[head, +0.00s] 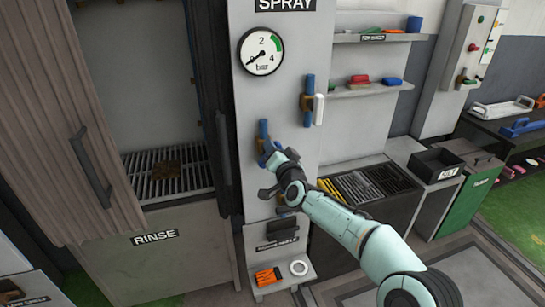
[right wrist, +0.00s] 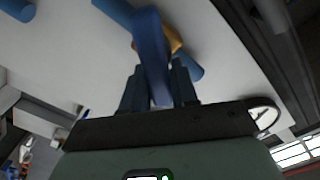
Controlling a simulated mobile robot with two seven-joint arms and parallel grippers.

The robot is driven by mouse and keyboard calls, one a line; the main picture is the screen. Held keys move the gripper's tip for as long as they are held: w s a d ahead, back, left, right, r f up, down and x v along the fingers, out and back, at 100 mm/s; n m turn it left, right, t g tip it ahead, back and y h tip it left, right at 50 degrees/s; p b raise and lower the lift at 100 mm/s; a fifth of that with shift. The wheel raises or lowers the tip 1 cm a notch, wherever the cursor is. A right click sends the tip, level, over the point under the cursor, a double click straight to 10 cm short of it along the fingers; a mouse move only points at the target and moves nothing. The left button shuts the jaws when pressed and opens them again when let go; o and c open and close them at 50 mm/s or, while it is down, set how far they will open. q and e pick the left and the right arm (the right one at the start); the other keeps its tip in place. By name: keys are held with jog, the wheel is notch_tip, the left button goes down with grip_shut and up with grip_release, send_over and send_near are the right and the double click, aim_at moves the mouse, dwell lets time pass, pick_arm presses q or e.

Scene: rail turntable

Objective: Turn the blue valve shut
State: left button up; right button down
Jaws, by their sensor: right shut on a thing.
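The blue valve is on the white panel under the gauge, on a short vertical blue pipe (head: 263,128). Its blue lever (head: 268,147) is partly hidden by my right gripper (head: 272,160). In the right wrist view the blue lever (right wrist: 151,50) runs down between the two dark fingers of my right gripper (right wrist: 160,92), which is shut on it. The brass valve body (right wrist: 173,41) shows behind the lever, and the lever lies at an angle to the pipe (right wrist: 190,66). My left gripper is not in view.
A second valve with a white lever (head: 318,110) sits up and right on the same panel. The pressure gauge (head: 261,52) hangs above. The open rinse cabinet's dark door edge (head: 222,150) is close on the left. A small shelf (head: 283,276) with orange gloves is below.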

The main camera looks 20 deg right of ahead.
jog(key=m+b, duration=0.2)
jog(key=m, duration=0.1)
jog(key=m+b, duration=0.1)
jog(key=shift+d+f+m, duration=0.35)
jog(key=shift+f+m, duration=0.05)
jog(key=m+b, duration=0.1)
jog(key=m, duration=0.2)
jog(key=m+b, duration=0.1)
jog(key=shift+d+f+b, duration=0.1)
jog(key=shift+f+b, duration=0.2)
jog(key=shift+b, duration=0.05)
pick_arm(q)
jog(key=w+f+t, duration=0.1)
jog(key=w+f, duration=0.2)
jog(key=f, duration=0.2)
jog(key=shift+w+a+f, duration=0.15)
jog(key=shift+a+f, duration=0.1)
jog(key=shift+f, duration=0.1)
pick_arm(e)
jog(key=shift+f+m, duration=0.1)
jog(key=shift+m, duration=0.6)
jog(key=c, duration=1)
grip_release()
jog(key=shift+o, duration=0.2)
